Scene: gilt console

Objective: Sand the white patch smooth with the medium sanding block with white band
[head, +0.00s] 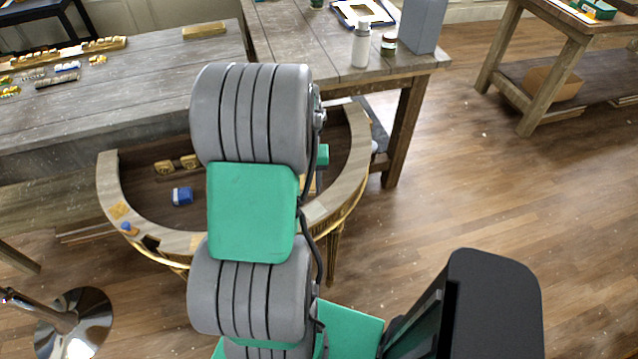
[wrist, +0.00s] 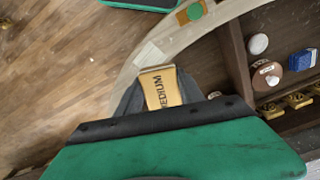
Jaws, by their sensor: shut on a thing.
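The medium sanding block (wrist: 161,90) is tan with the word MEDIUM on its face, and it sits between the dark grey fingers of my gripper (wrist: 160,96) in the wrist view. My gripper is shut on it. A white patch (wrist: 150,54) lies on the pale curved rim of the console (wrist: 128,72), just beyond the block's far end. I cannot tell whether the block touches the rim. The block's white band is not clear.
Inside the console are a blue block (wrist: 301,60), a brown round thing (wrist: 268,74), a white round thing (wrist: 258,44) and gold fittings (wrist: 298,101). A green disc on an orange patch (wrist: 191,12) lies farther along the rim. A white bottle (head: 361,46) stands on the bench behind.

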